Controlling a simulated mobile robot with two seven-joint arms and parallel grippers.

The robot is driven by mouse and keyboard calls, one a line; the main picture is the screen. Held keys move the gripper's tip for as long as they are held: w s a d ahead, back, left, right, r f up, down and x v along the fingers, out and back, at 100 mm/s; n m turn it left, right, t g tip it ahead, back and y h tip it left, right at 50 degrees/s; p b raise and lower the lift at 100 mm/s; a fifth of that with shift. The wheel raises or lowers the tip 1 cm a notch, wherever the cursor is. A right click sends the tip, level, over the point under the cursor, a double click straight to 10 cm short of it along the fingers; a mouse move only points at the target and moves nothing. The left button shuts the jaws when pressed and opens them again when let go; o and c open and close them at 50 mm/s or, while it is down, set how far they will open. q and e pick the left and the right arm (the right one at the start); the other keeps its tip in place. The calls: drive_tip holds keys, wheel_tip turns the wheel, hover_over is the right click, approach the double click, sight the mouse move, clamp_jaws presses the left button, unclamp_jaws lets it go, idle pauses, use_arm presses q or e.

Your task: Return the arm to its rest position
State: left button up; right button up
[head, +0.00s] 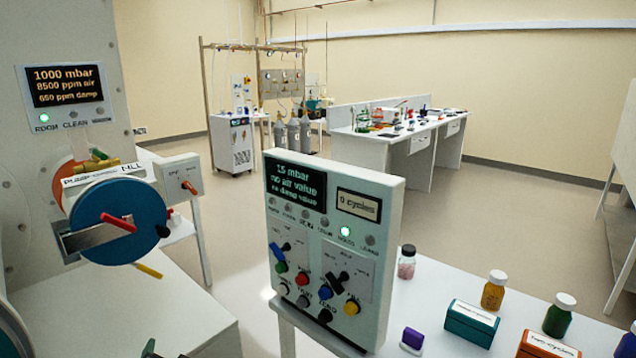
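Neither of my grippers can be made out in the head view. A small dark shape (150,348) pokes up at the bottom edge, left of centre, and I cannot tell what it is. No arm of mine is clearly visible, so the arm's pose is hidden.
A control panel (383,262) with knobs and switches stands at centre. A blue round door (118,250) with a red handle is on the left wall below a display (67,86). Bottles, including an amber one (493,291), and boxes (471,323) stand right. Open floor (500,215) lies behind.

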use_arm(q)
drive_tip(key=s+d+f+g+h, duration=0.2)
drive_tip(key=s+d+f+h, duration=0.1)
drive_tip(key=s+f, duration=0.8)
drive_tip(key=s+d+f+g+h, duration=0.1)
drive_tip(key=s+d+f+h, duration=0.3)
drive_tip(key=s+f, duration=0.7)
drive_tip(key=s+d+n+g+h, duration=0.1)
drive_tip(key=s, duration=1.2)
drive_tip(key=shift+d+n, duration=0.4)
drive_tip(key=shift+s+f, duration=0.1)
